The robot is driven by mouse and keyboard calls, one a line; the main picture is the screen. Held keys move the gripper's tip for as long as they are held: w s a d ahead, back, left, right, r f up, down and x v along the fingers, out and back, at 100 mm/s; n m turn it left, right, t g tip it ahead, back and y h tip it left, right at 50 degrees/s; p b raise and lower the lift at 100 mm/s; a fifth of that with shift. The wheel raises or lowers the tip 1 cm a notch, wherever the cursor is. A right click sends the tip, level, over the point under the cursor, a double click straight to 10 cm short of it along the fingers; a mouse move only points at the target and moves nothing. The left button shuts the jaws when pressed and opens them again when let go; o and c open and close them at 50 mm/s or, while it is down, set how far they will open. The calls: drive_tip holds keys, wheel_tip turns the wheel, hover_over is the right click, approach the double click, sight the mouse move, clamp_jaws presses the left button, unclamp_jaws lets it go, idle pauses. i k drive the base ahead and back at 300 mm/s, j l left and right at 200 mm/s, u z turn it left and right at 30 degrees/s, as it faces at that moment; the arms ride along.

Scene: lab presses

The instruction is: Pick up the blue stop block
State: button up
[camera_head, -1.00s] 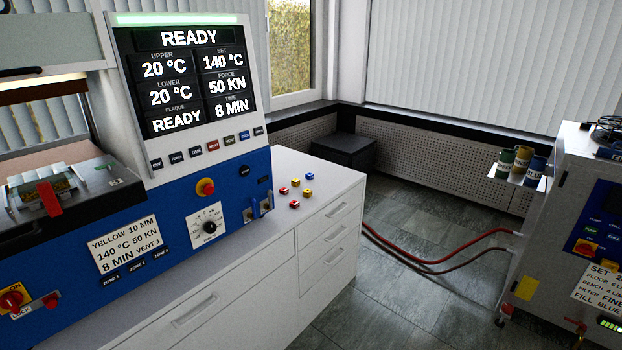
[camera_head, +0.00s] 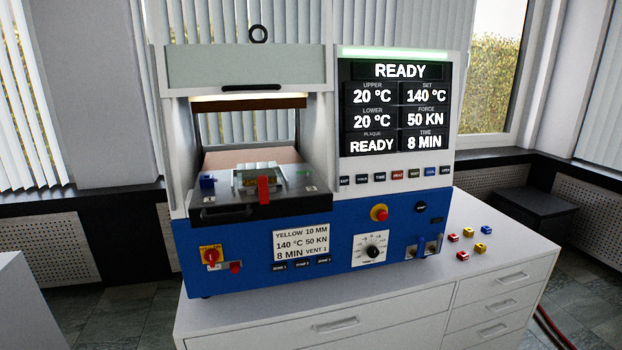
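A small blue block (camera_head: 487,230) with a pale lower part sits on the white cabinet top to the right of the press, at the back right of a loose group of small blocks. Another blue block-like piece (camera_head: 207,182) rests at the left side of the press's lower plate, by the black front edge; it is too small to tell exactly what it is. My gripper is not in view.
Red blocks (camera_head: 453,237) and yellow blocks (camera_head: 480,246) lie close around the blue one. The blue-fronted press (camera_head: 345,235) fills the middle, its chamber open. The cabinet top (camera_head: 510,255) is clear around the blocks. A pale surface (camera_head: 25,300) stands at lower left.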

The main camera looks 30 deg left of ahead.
sight(486, 229)
drive_tip(key=i+l+u, duration=0.35)
drive_tip(key=i+l, duration=0.3)
drive_tip(key=i, duration=0.2)
drive_tip(key=i+l+u, duration=0.35)
drive_tip(key=i+l, duration=0.4)
drive_tip(key=l, duration=0.15)
